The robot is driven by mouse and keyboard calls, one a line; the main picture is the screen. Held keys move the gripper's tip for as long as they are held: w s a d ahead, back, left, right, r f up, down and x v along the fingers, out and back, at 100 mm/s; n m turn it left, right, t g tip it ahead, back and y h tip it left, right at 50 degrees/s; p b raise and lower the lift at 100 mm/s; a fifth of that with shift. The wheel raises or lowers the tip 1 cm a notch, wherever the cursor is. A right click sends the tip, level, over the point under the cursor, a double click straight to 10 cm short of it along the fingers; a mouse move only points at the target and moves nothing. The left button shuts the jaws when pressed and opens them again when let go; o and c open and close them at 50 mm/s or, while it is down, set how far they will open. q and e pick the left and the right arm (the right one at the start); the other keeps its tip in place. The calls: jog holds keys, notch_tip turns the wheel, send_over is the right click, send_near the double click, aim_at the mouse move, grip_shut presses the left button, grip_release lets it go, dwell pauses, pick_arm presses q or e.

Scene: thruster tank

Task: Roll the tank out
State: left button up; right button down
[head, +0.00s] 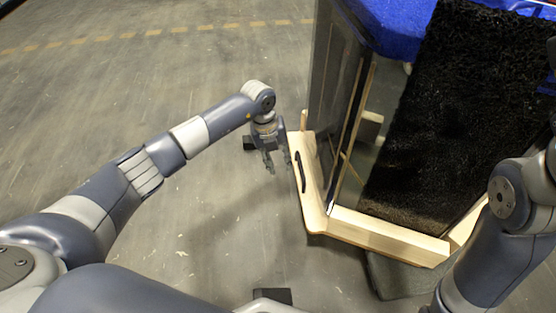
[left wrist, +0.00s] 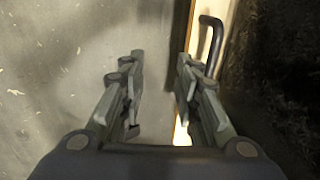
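The tank (head: 362,235) stands at the right in the head view, with a pale wood frame, a dark side panel, clear panes and a blue top. A black handle (head: 301,172) is fixed on its left wooden edge; it also shows in the left wrist view (left wrist: 211,40), ahead and to the right of the fingers. My left gripper (head: 279,166) is just left of the handle, fingers pointing down, open and empty. In the left wrist view its two fingers (left wrist: 158,95) are apart with floor between them. My right arm comes in at the right; its gripper is out of view.
A black shaggy mat (head: 465,105) covers much of the tank's top side. Dark blocks (head: 272,296) show on the floor near the front, perhaps parts of my base. The grey concrete floor (head: 130,100) at the left is clear, with a dashed yellow line (head: 155,32) far back.

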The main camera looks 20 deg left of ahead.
pick_arm(q)
notch_tip(320, 180, up, 12)
jog(key=s+a, duration=0.1)
jog(key=a, duration=0.1)
jog(key=shift+f, duration=0.25)
jog(key=shift+a, duration=0.1)
